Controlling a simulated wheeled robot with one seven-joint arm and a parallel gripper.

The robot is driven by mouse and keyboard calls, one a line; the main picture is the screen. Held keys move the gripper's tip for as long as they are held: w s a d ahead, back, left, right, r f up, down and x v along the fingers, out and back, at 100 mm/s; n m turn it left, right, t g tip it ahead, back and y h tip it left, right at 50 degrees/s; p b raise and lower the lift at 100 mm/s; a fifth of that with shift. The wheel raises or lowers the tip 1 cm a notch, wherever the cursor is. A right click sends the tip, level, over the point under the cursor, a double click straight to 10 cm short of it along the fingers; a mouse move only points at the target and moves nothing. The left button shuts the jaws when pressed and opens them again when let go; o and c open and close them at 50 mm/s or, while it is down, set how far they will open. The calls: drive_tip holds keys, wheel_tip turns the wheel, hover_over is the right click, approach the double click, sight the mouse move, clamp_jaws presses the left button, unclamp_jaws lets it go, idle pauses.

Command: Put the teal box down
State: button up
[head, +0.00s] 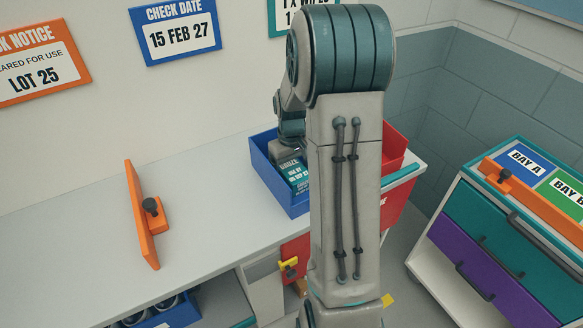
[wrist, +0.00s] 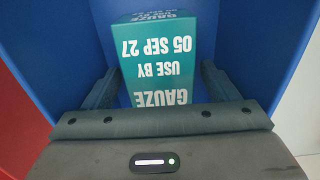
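The teal box (wrist: 160,72) has a white "GAUZE, USE BY 05 SEP 27" label, upside down in the wrist view. My gripper (wrist: 160,66) has one finger against each side of it and appears shut on it. Blue walls surround the box and fingers. In the head view the teal box (head: 298,172) shows inside a blue bin (head: 262,170) on the counter, beneath my wrist. My arm hides much of the bin and box there. I cannot tell whether the box touches the bin's floor.
A red bin (head: 393,153) stands right beside the blue bin. An orange upright panel with a black knob (head: 140,215) stands on the counter (head: 85,245) to the left, with clear counter around it. A cabinet with teal and purple drawers (head: 497,240) stands at the right.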

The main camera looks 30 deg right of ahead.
sight(291, 167)
wheel_tip(291, 167, up, 12)
drive_tip(key=s+a+r+t, duration=0.1)
drive_tip(key=s+a, duration=0.6)
drive_tip(key=s, duration=0.2)
drive_tip(key=s+a+t, duration=0.2)
drive_tip(key=s+a, duration=0.5)
drive_tip(key=s, duration=0.3)
drive_tip(key=shift+s+r+m, duration=0.2)
drive_tip(key=shift+r+m, duration=0.15)
drive_tip(key=shift+m, duration=0.05)
drive_tip(key=shift+d, duration=0.1)
